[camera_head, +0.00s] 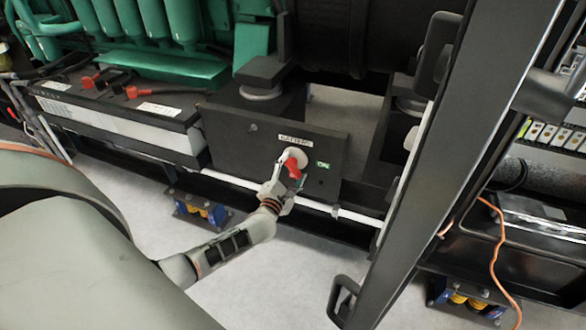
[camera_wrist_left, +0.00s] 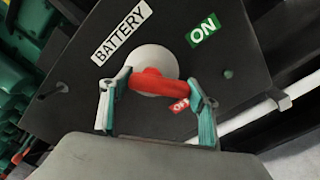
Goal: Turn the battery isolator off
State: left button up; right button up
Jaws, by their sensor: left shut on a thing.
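The battery isolator is a red handle (camera_head: 293,168) on a round white base on a dark panel, under a BATTERY label (camera_head: 296,141). In the left wrist view, the red handle (camera_wrist_left: 155,83) lies across the lower part of its white base (camera_wrist_left: 153,60). Its right end is just above the red OFF label (camera_wrist_left: 180,105). The green ON label (camera_wrist_left: 203,38) is farther up and right, clear of the handle. My left gripper (camera_head: 285,182) is shut on the handle, with a finger at each end of it in the wrist view (camera_wrist_left: 156,92). My right gripper is not in view.
The dark panel (camera_head: 235,135) stands low on the genset frame. A black battery (camera_head: 120,97) with red terminal clamps is left of it. A dark upright post (camera_head: 455,150) rises at the right. A white pipe (camera_head: 355,217) runs below the panel. Grey floor (camera_head: 290,270) is open in front.

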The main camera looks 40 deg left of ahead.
pick_arm(q)
jog(key=m, duration=0.3)
jog(key=m+p, duration=0.1)
jog(key=shift+a, duration=0.25)
jog(key=shift+a+m, duration=0.1)
jog(key=shift+m, duration=1)
jog(key=shift+s+f+m, duration=0.1)
jog(key=shift+m, duration=0.5)
jog(key=o, duration=1.1)
jog(key=shift+a, duration=0.1)
